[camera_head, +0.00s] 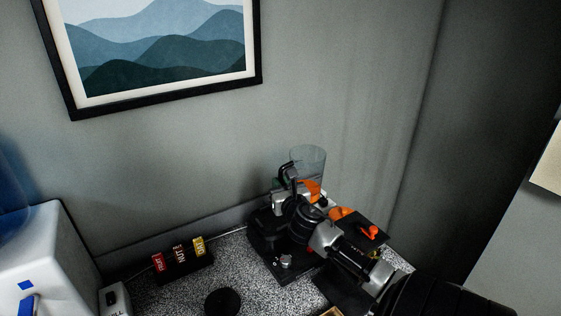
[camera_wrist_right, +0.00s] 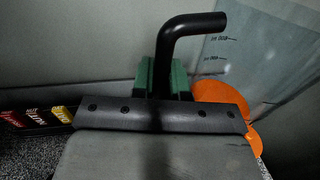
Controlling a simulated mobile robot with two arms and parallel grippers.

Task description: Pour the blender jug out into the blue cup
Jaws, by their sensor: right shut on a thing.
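The blender jug (camera_head: 308,163) is clear, with a black handle (camera_wrist_right: 188,30). It stands upright by the wall in the head view, and the right wrist view shows its side with measuring marks (camera_wrist_right: 235,55). My right gripper (camera_head: 288,188) is shut on that handle; its green pads (camera_wrist_right: 165,80) press on it in the right wrist view. The black blender base (camera_head: 285,262) with a knob is below; my arm hides whether the jug touches it. What the jug holds is not clear. I see no blue cup. My left gripper is not in view.
A black rack with red and yellow packets (camera_head: 180,258) stands left on the speckled counter (camera_head: 225,262). A black round thing (camera_head: 222,301) lies in front. A white dispenser (camera_head: 45,255) is far left. Orange pieces (camera_head: 370,232) lie right of the base. Walls close the back and right.

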